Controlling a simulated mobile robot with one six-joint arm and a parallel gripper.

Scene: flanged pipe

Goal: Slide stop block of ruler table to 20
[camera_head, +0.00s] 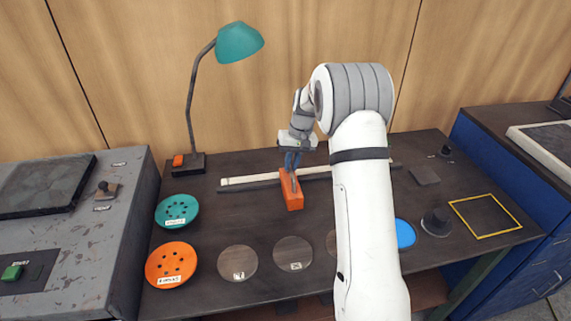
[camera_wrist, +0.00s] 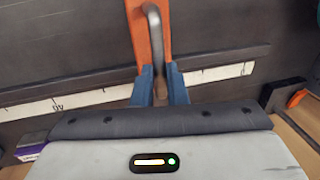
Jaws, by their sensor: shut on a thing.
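The orange stop block (camera_head: 292,196) sits across the dark rail, in front of the white ruler strip (camera_head: 239,180), near the middle of the dark table. My gripper (camera_head: 291,162) is over its rear part, pointing down. In the wrist view, the blue fingers of my gripper (camera_wrist: 159,88) are closed on the grey bar handle (camera_wrist: 154,35) of the stop block (camera_wrist: 137,35). My arm hides part of the ruler's right side in the head view.
A teal lamp (camera_head: 238,43) stands at the back left. Teal (camera_head: 177,211) and orange (camera_head: 171,265) discs lie at the left, with grey discs (camera_head: 238,263) in front.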

